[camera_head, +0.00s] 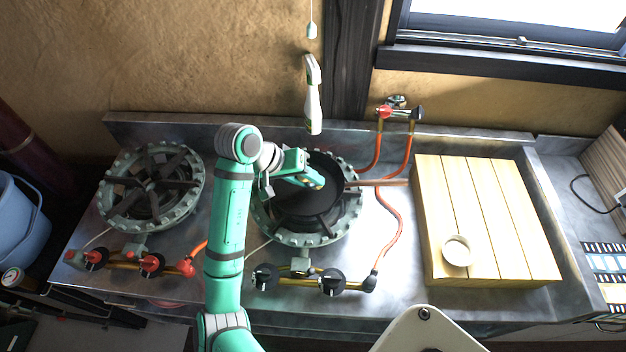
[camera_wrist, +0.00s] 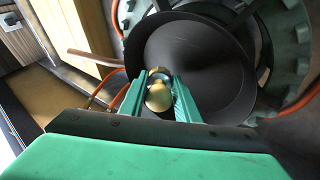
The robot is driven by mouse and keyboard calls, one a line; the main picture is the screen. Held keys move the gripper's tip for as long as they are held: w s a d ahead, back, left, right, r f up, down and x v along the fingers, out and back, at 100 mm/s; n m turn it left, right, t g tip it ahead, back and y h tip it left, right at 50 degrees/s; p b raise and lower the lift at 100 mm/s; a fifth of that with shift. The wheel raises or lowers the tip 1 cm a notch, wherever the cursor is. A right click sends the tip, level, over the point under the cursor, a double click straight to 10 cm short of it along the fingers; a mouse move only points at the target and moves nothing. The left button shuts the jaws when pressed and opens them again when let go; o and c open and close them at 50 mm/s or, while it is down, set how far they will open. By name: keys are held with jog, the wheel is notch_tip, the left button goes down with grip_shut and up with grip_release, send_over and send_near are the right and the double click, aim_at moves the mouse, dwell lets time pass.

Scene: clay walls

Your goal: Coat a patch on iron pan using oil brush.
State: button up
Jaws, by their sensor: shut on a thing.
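The iron pan (camera_head: 328,196) is dark and round, with a brown handle pointing right, and sits on the right-hand burner. It also fills the middle of the wrist view (camera_wrist: 200,62). My gripper (camera_head: 312,182) is over the pan. In the wrist view its two green fingers (camera_wrist: 159,98) are shut on the oil brush, whose rounded golden-brown end (camera_wrist: 158,97) shows between them. The brush's bristles are hidden, so I cannot tell whether they touch the pan. No oil patch is clearly visible on the pan.
A second burner (camera_head: 150,185) stands empty on the left. A wooden board (camera_head: 500,220) with a small white cup (camera_head: 457,250) is on the right. Orange hoses (camera_head: 398,225) run between pan and board. A white-and-green object (camera_head: 313,100) is by the back wall.

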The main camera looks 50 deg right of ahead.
jog(key=shift+w+a+r, duration=0.1)
jog(key=shift+w+a, duration=0.7)
jog(key=shift+w, duration=0.2)
jog(key=shift+w+a, duration=0.75)
jog(key=shift+w, duration=0.25)
jog(key=shift+w+a, duration=0.5)
jog(key=shift+a, duration=0.1)
jog(key=shift+w+a+r, duration=0.15)
jog(key=shift+w+a, duration=0.45)
jog(key=shift+w, duration=0.1)
jog(key=shift+w+d+r, duration=0.1)
jog(key=shift+w+d, duration=0.5)
jog(key=shift+d, duration=0.1)
jog(key=shift+s+d, duration=1.05)
jog(key=shift+s, duration=0.1)
jog(key=shift+s+r, duration=0.1)
